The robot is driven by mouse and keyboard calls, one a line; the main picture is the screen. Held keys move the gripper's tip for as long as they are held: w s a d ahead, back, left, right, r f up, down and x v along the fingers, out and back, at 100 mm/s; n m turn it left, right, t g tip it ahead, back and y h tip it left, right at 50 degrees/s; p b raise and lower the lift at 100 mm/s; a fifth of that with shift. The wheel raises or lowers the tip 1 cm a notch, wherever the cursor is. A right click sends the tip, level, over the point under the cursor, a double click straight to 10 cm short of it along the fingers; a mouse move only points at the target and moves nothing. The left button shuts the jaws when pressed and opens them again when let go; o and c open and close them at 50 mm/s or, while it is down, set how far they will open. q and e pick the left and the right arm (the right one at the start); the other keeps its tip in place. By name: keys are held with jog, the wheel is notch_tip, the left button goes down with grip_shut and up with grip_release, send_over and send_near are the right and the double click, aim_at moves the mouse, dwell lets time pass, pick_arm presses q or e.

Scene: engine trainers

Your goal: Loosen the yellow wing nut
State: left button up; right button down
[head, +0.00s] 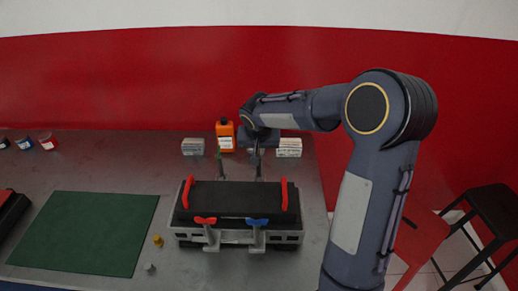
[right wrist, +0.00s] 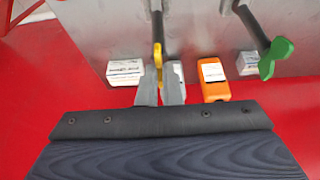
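The yellow wing nut (right wrist: 157,54) sits on the end of a dark rod in the right wrist view, its wing seen nearly edge-on. My right gripper (right wrist: 160,78) has its two grey fingers close together on either side of the wing, shut on it. In the head view my right gripper (head: 257,141) is at the back of the engine trainer (head: 190,237) and hides the yellow wing nut. A green wing nut (right wrist: 275,57) is on the neighbouring rod, apart from the fingers. The red wing nut (head: 205,221) and blue wing nut (head: 257,222) are at the trainer's front. My left gripper is out of view.
An orange bottle (head: 226,138) stands between two white boxes (head: 193,147) (head: 289,148) behind the trainer. A green mat (head: 90,230) lies at left. A small yellow part (head: 157,240) and a grey one (head: 149,267) are beside the trainer. Black stools stand at right.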

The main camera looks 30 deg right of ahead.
jog(key=shift+n, duration=0.3)
jog(key=n+y, duration=0.1)
jog(key=n, duration=0.1)
jog(key=shift+d+n+t, duration=0.1)
jog(key=shift+n+t, duration=0.2)
jog(key=n+y, duration=0.1)
jog(key=n, duration=0.2)
jog(key=shift+n+y, duration=0.3)
jog(key=n+y, duration=0.1)
jog(key=n, duration=0.1)
jog(key=shift+d+n, duration=0.1)
jog(key=shift+n, duration=0.3)
jog(key=n, duration=0.2)
jog(key=n+y, duration=0.1)
jog(key=n, duration=0.1)
jog(key=shift+w+g+y, duration=0.1)
jog(key=shift+g+y, duration=0.2)
jog(key=shift+g, duration=0.1)
jog(key=shift+n+g+y, duration=0.5)
jog(key=shift+n, duration=1.6)
jog(key=c, duration=1.6)
grip_release()
